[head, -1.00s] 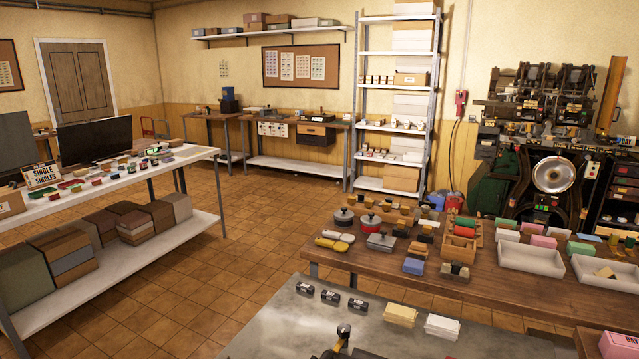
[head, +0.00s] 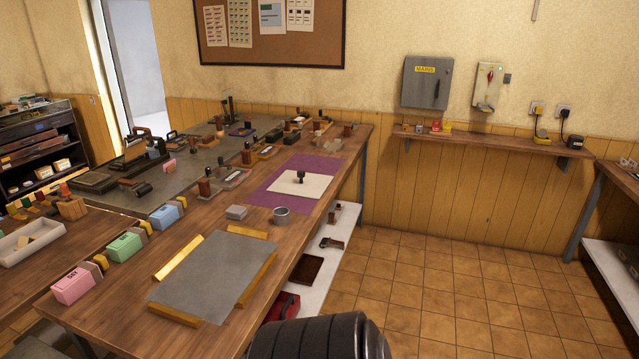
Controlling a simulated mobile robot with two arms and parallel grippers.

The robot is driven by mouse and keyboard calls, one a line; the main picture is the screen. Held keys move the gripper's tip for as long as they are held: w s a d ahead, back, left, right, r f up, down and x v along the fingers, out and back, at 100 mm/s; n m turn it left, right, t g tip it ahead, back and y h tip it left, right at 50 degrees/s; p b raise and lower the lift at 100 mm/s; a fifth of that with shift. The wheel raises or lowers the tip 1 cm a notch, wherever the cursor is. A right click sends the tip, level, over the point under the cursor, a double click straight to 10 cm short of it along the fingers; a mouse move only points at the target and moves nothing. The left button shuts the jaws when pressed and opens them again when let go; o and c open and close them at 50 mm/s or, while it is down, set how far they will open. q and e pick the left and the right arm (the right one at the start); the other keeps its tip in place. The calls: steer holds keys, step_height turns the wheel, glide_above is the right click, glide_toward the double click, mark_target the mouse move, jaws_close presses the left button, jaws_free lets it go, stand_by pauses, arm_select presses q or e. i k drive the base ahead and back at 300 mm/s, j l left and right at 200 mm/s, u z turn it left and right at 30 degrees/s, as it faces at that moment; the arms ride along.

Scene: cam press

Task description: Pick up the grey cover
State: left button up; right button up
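A flat grey rectangular sheet (head: 212,278), which looks like the grey cover, lies on the near part of the long wooden table (head: 120,322). Yellow-brown bars show along its edges, and it seems to rest on or between them; what is under it is hidden. A much smaller grey block (head: 236,212) sits just beyond it, beside a round grey tin (head: 282,215). Neither of my grippers is in view.
Pink (head: 74,286), green (head: 124,246) and blue (head: 165,217) boxes line the table left of the sheet. A purple mat (head: 262,193) with a pale sheet and stamp lies beyond. A low shelf (head: 335,235) holds items under the table's right side. Tiled floor (head: 430,290) is open at right.

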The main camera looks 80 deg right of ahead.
mark_target(301, 182)
steer(key=z, duration=2.65)
steer(key=i+l+u, duration=0.1)
steer(key=i+l, duration=0.4)
steer(key=i+l+u, duration=0.1)
steer(key=i+l, duration=0.35)
steer(key=i+l+u, duration=0.1)
steer(key=i+l, duration=0.35)
steer(key=l, duration=0.2)
